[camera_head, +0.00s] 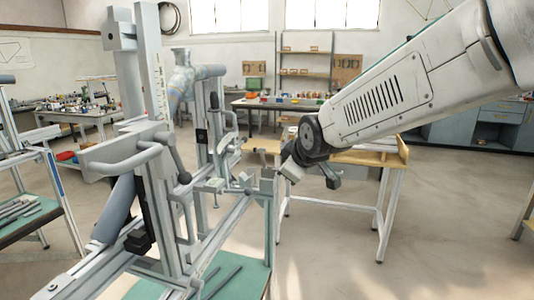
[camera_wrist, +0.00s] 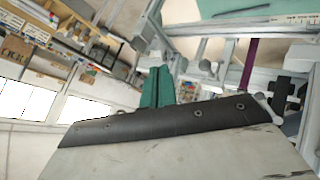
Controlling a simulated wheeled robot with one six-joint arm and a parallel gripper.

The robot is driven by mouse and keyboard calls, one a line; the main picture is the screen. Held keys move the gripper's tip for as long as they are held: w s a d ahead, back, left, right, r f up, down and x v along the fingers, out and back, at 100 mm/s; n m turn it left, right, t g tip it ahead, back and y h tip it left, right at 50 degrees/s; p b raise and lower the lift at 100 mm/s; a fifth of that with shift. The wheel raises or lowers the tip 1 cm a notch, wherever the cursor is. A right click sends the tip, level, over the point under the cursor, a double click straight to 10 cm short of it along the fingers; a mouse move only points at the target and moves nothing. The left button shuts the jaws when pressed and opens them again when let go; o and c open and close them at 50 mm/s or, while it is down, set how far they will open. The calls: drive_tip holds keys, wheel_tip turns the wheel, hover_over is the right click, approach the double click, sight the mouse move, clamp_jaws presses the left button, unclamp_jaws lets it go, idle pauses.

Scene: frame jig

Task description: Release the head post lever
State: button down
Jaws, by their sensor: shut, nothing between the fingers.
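The frame jig (camera_head: 190,215) stands at the left of the head view. Its tall post (camera_head: 158,85) carries a ruler scale. A dark lever (camera_head: 178,160) with a rounded end slants down beside this post; I take it for the head post lever. My gripper (camera_head: 289,172) is at the end of my arm, right of the jig and well apart from the dark lever. It is shut and empty, small and partly hidden by my wrist. In the wrist view I cannot make out the lever or the fingertips.
Jig rails and a smaller clamp (camera_head: 240,188) lie between my gripper and the tall post. A wooden-topped bench (camera_head: 365,158) stands behind my arm. Shelves (camera_head: 305,68) and a cluttered table (camera_head: 85,115) are farther back. The floor at right is clear.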

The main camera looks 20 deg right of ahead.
drive_tip(key=s+f+m+g, duration=0.3)
drive_tip(key=s+m+g, duration=0.5)
drive_tip(key=s, duration=2.3)
drive_tip(key=shift+a, duration=0.15)
drive_tip(key=shift+f, duration=0.1)
